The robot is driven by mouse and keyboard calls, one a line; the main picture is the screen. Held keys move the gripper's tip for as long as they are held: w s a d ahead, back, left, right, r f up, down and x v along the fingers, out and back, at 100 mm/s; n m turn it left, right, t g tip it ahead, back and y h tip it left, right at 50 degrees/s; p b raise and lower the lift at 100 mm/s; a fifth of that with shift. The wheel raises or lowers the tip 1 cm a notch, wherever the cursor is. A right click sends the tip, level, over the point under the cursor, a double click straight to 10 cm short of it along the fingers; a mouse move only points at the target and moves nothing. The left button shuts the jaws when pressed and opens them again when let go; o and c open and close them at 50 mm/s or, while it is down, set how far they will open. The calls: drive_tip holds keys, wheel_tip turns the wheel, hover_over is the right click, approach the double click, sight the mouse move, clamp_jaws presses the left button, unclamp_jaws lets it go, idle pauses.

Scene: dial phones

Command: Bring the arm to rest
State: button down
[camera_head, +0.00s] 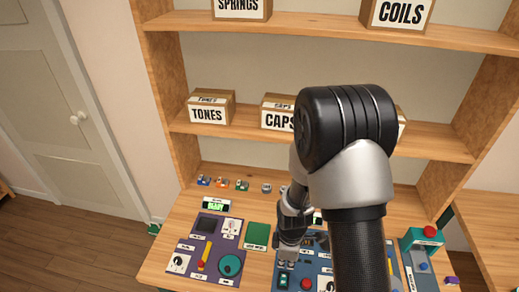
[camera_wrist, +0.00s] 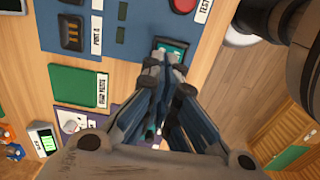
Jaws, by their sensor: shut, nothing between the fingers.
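My gripper (camera_wrist: 165,72) is shut and empty in the wrist view, its fingertips together over a teal switch block (camera_wrist: 171,46) at the edge of the blue panel (camera_wrist: 135,25). I cannot tell whether the tips touch the block. In the head view, my gripper (camera_head: 287,262) points down at the front of the blue panel (camera_head: 311,270). My arm rises above it and hides much of the panel and part of the shelf.
A purple panel (camera_head: 213,228) with a teal dial and a green swap plate (camera_head: 257,236) lie to the left. A teal box with a red button (camera_head: 429,233) stands at the right. Shelves hold a TONES box (camera_head: 208,113) and a CAPS box (camera_head: 275,118) behind the workbench.

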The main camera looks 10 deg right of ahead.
wheel_tip(320, 180, up, 17)
drive_tip(key=s+m+t+b, duration=0.1)
drive_tip(key=m+t+b, duration=0.1)
drive_tip(key=m, duration=0.4)
drive_tip(key=s+r+m+t+b, duration=0.2)
drive_tip(key=s+r+m+b, duration=0.1)
drive_tip(key=s+r+m, duration=0.5)
drive_tip(key=s+r, duration=0.3)
drive_tip(key=s, duration=0.3)
drive_tip(key=shift+t, duration=0.3)
